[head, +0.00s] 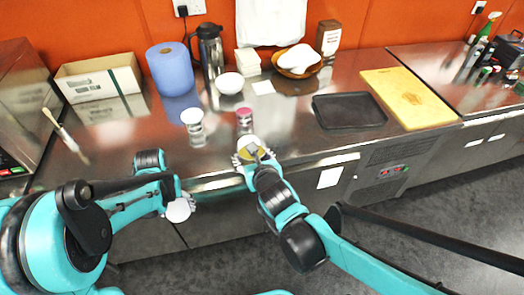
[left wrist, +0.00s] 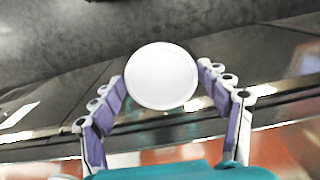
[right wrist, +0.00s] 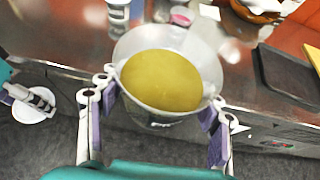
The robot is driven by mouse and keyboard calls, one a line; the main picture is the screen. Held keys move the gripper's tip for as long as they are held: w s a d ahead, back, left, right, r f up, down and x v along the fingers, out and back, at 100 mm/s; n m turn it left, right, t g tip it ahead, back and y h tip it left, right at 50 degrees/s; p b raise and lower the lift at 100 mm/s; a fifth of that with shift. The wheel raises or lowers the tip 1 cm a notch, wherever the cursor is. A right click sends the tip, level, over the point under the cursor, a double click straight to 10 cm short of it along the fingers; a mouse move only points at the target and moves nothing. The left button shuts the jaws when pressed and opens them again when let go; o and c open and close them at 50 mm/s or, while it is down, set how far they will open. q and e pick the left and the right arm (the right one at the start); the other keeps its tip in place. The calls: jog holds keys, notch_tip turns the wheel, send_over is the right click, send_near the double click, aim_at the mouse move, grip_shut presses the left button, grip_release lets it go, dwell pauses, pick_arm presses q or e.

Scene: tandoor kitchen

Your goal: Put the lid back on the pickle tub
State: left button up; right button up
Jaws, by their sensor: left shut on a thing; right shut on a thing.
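The pickle tub (right wrist: 212,62) is a pale, round, open vessel with yellow-green pickle (right wrist: 163,80) inside. My right gripper (right wrist: 160,92) is shut on it, one finger on each side. In the head view the tub (head: 243,145) shows at the counter's front edge, partly hidden by my right gripper (head: 252,157); I cannot tell whether it touches the counter. The lid (left wrist: 161,76) is a plain white disc. My left gripper (left wrist: 158,84) is shut on its rim. In the head view the lid (head: 179,211) is in front of the counter, left of the tub and apart from it.
A white jar (head: 193,127) and a pink-topped jar (head: 244,120) stand on the counter behind the tub. A white bowl (head: 230,84), blue roll (head: 168,70) and carton box (head: 98,90) are further back. A black tray (head: 348,110) and cutting board (head: 410,98) lie right.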

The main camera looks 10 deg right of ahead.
dwell(0.3)
pick_arm(q)
jog(key=w+d+r, duration=0.5)
jog(key=d+r, duration=0.2)
jog(key=r, duration=0.3)
notch_tip(320, 180, up, 21)
jog(key=m, duration=0.4)
send_over(246, 159)
jog(key=w+d, duration=0.2)
jog(key=w, duration=0.1)
jog(key=shift+s+a+r, duration=0.1)
jog(key=shift+r, duration=0.05)
jog(key=shift+f, duration=2.05)
